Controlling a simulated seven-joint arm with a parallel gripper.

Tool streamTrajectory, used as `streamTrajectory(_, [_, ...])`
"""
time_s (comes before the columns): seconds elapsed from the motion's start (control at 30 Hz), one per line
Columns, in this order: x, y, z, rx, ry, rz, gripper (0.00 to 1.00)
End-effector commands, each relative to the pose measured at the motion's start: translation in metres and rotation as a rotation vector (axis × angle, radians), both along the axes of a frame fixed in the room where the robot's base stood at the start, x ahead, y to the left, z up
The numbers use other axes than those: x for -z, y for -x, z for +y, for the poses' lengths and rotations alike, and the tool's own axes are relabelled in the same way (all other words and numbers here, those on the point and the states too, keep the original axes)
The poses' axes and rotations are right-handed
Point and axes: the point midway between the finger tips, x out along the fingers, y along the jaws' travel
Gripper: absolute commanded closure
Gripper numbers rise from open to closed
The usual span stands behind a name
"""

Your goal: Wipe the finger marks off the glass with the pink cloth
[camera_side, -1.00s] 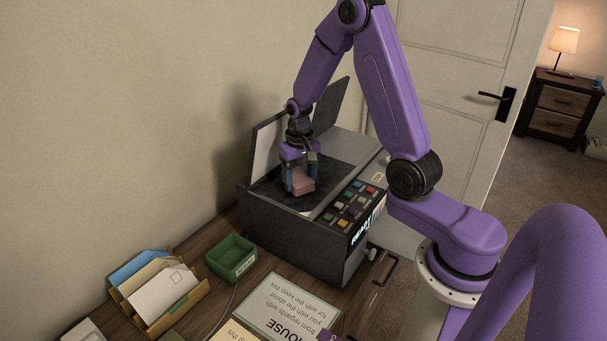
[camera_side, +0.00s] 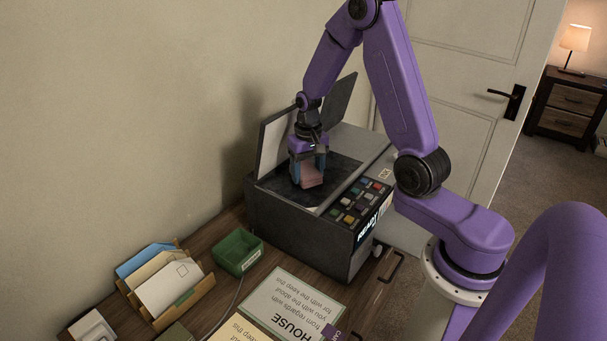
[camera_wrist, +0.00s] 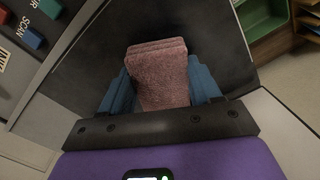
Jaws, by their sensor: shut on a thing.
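My gripper (camera_side: 308,170) is shut on the pink cloth (camera_side: 313,178), a folded, layered pad that juts out past the fingertips. In the wrist view the cloth (camera_wrist: 160,72) sits between the two blue fingers of my gripper (camera_wrist: 161,85). The cloth is over the dark glass (camera_side: 342,168) of the copier, about mid-bed. I cannot tell whether it touches the glass. The glass (camera_wrist: 225,55) shows dark around the cloth in the wrist view. I cannot make out finger marks; the area under the cloth and fingers is hidden.
The copier's raised lid (camera_side: 275,143) stands behind the glass, close to my gripper. A button panel (camera_side: 362,200) lies along the front right edge. A green tray (camera_side: 238,252), a letter holder (camera_side: 170,285) and a printed sheet (camera_side: 293,305) lie on the desk to the left and front.

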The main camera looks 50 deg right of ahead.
Motion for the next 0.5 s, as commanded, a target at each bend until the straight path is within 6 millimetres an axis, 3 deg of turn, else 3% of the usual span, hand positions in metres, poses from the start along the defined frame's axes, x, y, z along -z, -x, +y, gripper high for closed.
streamTrajectory(0.5, [0.001, 0.0, -0.026, 0.002, 0.001, -0.002, 0.76])
